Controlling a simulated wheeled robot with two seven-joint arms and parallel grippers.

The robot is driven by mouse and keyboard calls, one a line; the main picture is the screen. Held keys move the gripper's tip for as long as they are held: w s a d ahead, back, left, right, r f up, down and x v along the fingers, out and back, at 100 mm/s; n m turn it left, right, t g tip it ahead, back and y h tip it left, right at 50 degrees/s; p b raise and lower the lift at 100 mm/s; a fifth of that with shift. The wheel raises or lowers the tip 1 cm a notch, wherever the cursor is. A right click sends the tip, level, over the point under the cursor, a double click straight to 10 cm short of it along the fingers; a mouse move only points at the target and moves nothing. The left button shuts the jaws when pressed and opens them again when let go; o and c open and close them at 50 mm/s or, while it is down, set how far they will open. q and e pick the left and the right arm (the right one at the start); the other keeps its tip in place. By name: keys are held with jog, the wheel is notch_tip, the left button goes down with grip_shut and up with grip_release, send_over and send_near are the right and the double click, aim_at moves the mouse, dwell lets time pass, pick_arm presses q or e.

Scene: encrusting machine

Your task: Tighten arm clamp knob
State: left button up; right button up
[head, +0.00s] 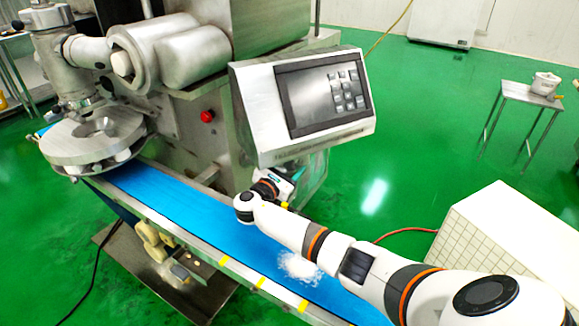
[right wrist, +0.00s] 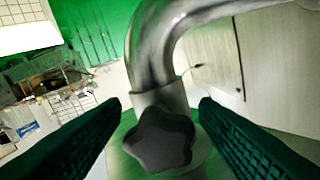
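The black star-shaped clamp knob (right wrist: 160,139) shows in the right wrist view, at the lower middle, in front of a metal collar on a bent, shiny arm tube (right wrist: 165,45). My right gripper (right wrist: 160,103) is open, with one dark green ridged finger on each side of the knob. Gaps show between the fingers and the knob, and I see no clear contact. In the head view my right gripper (head: 295,175) is below the control panel (head: 322,100), partly hidden. The knob cannot be made out there.
The blue conveyor belt (head: 190,212) runs under my right arm, with white powder (head: 300,267) on it. The panel hangs close above the right gripper. A white tiled block (head: 510,235) stands at right. A small table (head: 527,98) stands farther back on open green floor.

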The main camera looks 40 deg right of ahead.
jog(key=v, duration=1.2)
jog(key=shift+b, duration=0.3)
